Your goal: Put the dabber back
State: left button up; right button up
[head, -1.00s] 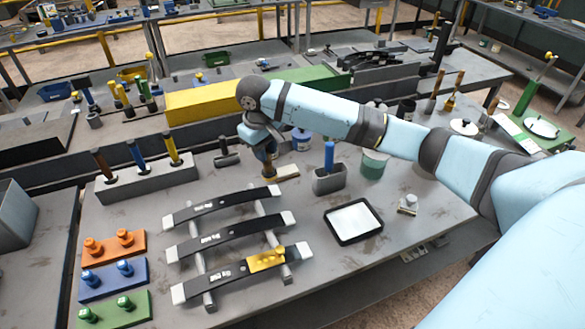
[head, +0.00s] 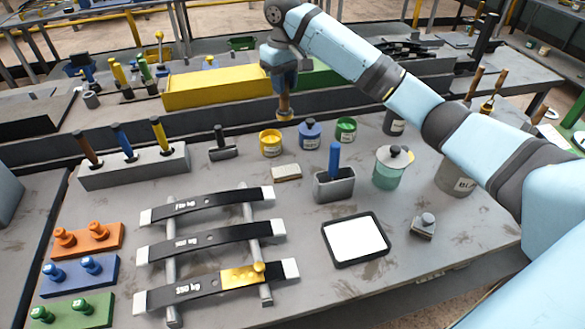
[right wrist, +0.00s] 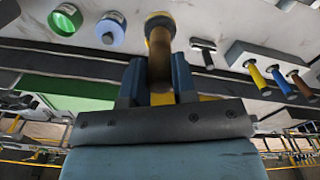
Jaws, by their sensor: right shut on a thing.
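My right gripper (head: 284,90) is shut on the dabber (head: 285,108), a short brown wooden piece pointing down, held above the table's back edge, clear of the tabletop. In the right wrist view the dabber (right wrist: 159,55) sits between the two blue fingers (right wrist: 159,82), in front of the yellow pot (right wrist: 158,17). A pale block (head: 287,173) lies in front of the yellow pot. My left gripper is not in view.
A spring rack (head: 205,240) with dark leaf springs stands at front left. A grey box (head: 334,187) with a blue handle, a teal pot (head: 390,172) and a white tray (head: 355,239) stand on the right. A block with three handles (head: 133,170) is behind left.

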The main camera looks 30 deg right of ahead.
aim_at(285, 108)
jog(key=shift+w+d+f, duration=0.1)
notch_tip(285, 108, down, 20)
jog(key=shift+r+p, duration=0.25)
jog(key=shift+p, duration=0.05)
jog(key=shift+f, duration=0.1)
jog(key=o, duration=0.9)
notch_tip(285, 108, up, 12)
jog(key=shift+r+b, duration=0.15)
jog(key=shift+b, duration=0.15)
